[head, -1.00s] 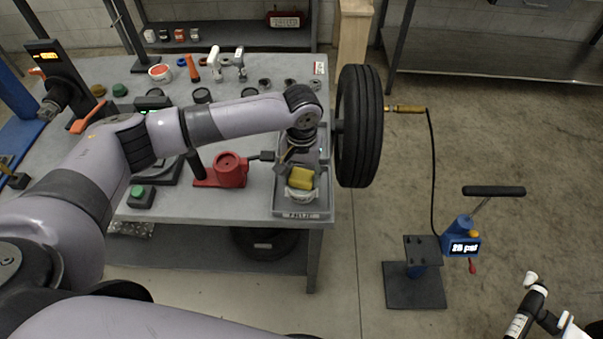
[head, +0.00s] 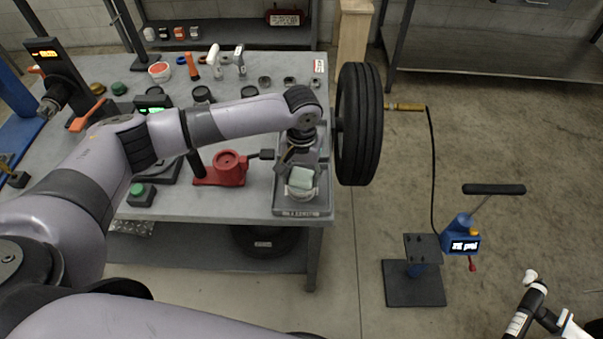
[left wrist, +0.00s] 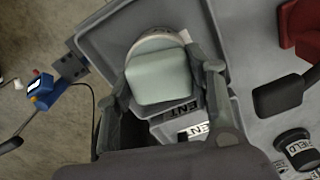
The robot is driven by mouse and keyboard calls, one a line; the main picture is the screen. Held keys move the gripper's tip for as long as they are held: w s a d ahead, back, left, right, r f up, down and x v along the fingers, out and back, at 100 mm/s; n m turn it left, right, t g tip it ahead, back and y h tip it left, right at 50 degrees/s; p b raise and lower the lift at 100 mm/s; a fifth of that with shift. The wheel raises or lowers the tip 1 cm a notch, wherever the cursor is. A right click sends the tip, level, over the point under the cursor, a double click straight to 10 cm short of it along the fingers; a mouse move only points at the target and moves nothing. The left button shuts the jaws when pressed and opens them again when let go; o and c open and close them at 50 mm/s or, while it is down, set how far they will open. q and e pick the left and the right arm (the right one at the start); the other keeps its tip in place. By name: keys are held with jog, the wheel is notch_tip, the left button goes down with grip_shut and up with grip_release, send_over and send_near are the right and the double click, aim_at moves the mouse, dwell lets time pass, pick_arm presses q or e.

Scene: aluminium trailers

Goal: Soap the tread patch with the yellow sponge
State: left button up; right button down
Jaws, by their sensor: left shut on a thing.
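My left gripper (head: 298,163) is shut on a block-shaped sponge (head: 301,179), which now looks pale green-white rather than yellow. The left wrist view shows the sponge (left wrist: 158,78) between my two fingers, at a round white bowl (left wrist: 158,42). The bowl (head: 301,193) sits in the grey tray (head: 290,211) at the table's right end; I cannot tell how deep the sponge is in it. The black tire (head: 360,125) stands upright just right of my left wrist. I cannot make out a separate tread patch on it. My right gripper is out of view.
A red round-topped device (head: 228,168) stands left of the tray. Caps and tools lie along the table's (head: 120,70) back. A blue pump (head: 461,236) with a hose stands on the floor at right.

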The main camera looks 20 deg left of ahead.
aim_at(301, 175)
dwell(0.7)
pick_arm(q)
jog(key=shift+s+f+p, duration=0.15)
jog(key=shift+f+p, duration=0.05)
jog(key=shift+p, duration=0.3)
dwell(1.1)
notch_tip(301, 175, up, 7)
jog(key=p, duration=0.8)
jog(key=shift+r+p, duration=0.2)
jog(key=shift+p, duration=0.2)
dwell(0.5)
